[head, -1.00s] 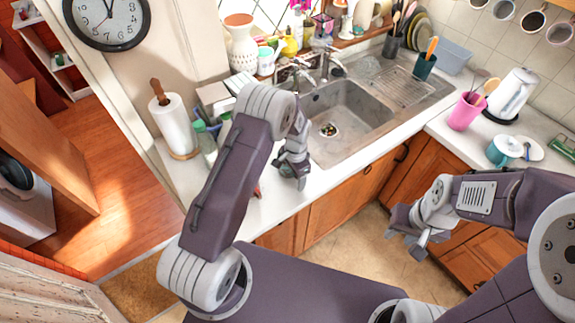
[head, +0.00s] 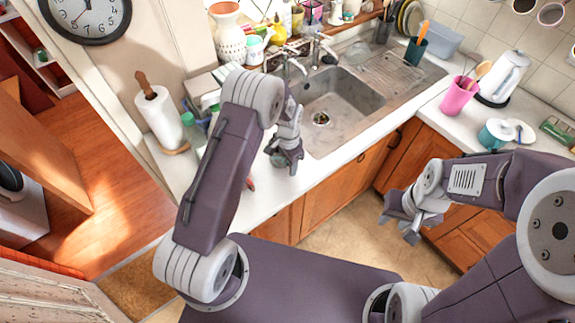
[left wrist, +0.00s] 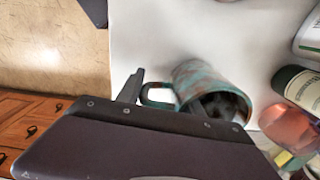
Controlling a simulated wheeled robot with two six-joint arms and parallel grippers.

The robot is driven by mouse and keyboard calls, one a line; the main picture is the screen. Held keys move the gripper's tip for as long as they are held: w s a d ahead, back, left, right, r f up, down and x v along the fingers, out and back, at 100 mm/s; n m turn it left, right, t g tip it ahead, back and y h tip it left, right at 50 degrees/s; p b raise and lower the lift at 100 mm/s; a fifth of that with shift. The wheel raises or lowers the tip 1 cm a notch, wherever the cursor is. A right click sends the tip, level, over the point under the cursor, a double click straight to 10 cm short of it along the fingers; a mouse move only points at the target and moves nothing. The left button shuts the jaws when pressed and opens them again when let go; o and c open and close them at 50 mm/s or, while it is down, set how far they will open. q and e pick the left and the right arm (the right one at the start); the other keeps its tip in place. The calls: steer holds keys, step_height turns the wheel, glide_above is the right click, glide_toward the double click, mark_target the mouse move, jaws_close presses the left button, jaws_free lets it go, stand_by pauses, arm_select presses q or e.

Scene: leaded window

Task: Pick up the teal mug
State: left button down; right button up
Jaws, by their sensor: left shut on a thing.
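A mug (left wrist: 200,74) with mottled teal and brown sides shows in the left wrist view, above a white counter, with its handle to the left and dark mouth toward the gripper. My left gripper (head: 284,160) is shut on this mug. One finger shows beside the handle; the other is partly hidden at the mug's mouth. In the head view, the gripper is at the counter left of the sink, and the mug is hard to make out. My right gripper (head: 408,220) is empty in front of the lower cabinets; its jaw opening is unclear.
Bottles (left wrist: 300,88) stand close to the right of the mug. A paper towel roll (head: 162,117) is on the left counter. The sink (head: 338,105) lies right of my left gripper.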

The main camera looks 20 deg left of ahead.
arm_select(q)
steer(key=shift+r, duration=0.45)
steer(key=shift+r+b, duration=0.45)
steer(key=shift+r, duration=0.5)
steer(key=w+d+r+b, duration=0.2)
steer(key=w+d+r, duration=0.5)
steer(key=d, duration=0.2)
steer(key=shift+d, duration=0.15)
stand_by(1.9)
